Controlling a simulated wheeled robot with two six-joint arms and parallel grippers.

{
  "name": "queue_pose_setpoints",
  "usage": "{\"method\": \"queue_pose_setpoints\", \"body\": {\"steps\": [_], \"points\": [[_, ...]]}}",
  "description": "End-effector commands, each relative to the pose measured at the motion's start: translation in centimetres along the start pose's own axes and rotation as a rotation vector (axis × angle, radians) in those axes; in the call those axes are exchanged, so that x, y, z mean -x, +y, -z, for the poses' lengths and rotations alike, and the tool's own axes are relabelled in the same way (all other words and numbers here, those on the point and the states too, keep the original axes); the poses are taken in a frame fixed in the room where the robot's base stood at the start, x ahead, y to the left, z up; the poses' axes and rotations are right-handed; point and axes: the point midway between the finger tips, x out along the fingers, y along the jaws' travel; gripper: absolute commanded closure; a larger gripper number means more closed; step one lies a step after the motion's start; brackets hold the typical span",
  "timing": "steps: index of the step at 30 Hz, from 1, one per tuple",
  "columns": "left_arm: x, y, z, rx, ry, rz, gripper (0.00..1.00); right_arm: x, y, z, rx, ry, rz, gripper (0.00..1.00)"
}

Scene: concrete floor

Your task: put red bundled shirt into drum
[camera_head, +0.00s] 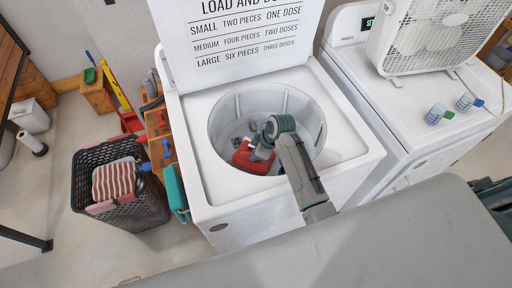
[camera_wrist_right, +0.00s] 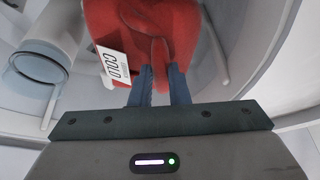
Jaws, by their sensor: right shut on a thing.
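The red bundled shirt (camera_head: 248,158) is inside the opening of the white washer's drum (camera_head: 225,118). In the right wrist view the red shirt (camera_wrist_right: 170,35) fills the top middle, with a white tag reading "COLD" on its left. My right gripper (camera_head: 258,150) reaches down into the drum and is shut on the shirt; its fingers (camera_wrist_right: 158,78) press against a fold of the cloth. Whether the shirt touches the drum floor is hard to tell. My left gripper is in neither view.
The washer lid (camera_head: 240,40) stands open at the back. A dark basket (camera_head: 130,205) with a striped cloth (camera_head: 115,180) is on the floor at left.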

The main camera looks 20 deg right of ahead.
Motion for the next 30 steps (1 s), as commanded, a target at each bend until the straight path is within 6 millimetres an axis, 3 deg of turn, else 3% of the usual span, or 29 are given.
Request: {"method": "queue_pose_setpoints", "body": {"steps": [1,18,30], "points": [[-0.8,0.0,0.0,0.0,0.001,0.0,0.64,-1.0,0.0,-0.4,0.0,0.0,0.0,1.0],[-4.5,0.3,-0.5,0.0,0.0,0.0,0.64,-7.2,0.1,-3.0,0.0,0.0,0.0,1.0],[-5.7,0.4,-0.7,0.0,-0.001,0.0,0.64,-9.3,0.2,-3.9,0.001,0.001,-0.001,1.0]]}}
